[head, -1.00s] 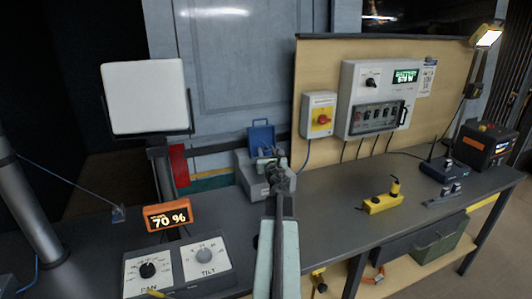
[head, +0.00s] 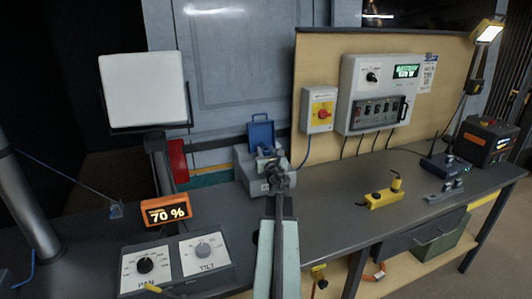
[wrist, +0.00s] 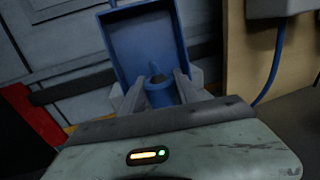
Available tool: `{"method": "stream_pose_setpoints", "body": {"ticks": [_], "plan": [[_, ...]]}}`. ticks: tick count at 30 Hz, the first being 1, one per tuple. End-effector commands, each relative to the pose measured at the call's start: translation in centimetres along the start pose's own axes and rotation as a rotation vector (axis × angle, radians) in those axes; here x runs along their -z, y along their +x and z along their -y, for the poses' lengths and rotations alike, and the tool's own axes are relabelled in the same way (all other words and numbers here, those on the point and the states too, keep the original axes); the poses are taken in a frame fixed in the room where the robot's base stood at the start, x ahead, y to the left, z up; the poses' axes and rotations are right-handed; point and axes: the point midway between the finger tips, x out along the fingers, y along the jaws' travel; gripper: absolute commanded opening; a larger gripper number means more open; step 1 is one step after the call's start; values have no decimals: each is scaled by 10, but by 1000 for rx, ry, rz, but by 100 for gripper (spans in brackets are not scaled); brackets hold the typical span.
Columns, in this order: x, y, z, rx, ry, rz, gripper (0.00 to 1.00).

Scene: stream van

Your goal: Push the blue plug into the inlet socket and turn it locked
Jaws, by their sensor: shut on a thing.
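The grey inlet box (head: 248,181) stands on the bench with its blue lid (head: 261,133) raised. The lid also shows in the wrist view (wrist: 150,38), behind my fingers. My gripper (head: 272,166) is at the front of the inlet box. In the wrist view my gripper (wrist: 158,88) is shut on the blue plug (wrist: 159,97), with one finger on each side of it. The socket opening is hidden behind the plug and fingers. I cannot tell how deep the plug sits or whether it is turned.
A grey box with a red switch (head: 322,113) and a control panel (head: 378,95) are on the board to the right. A yellow block (head: 382,199) lies on the bench. An orange 70 % display (head: 166,210) and a dial box (head: 172,262) stand at left.

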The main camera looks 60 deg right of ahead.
Motion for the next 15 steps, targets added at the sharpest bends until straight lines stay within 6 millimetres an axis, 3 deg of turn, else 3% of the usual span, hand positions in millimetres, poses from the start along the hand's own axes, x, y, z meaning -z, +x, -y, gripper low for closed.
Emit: {"method": "stream_pose_setpoints", "body": {"ticks": [6,15], "plan": [[3,1,1,-14,0,0,0],[2,1,1,-275,2,0,0]]}}
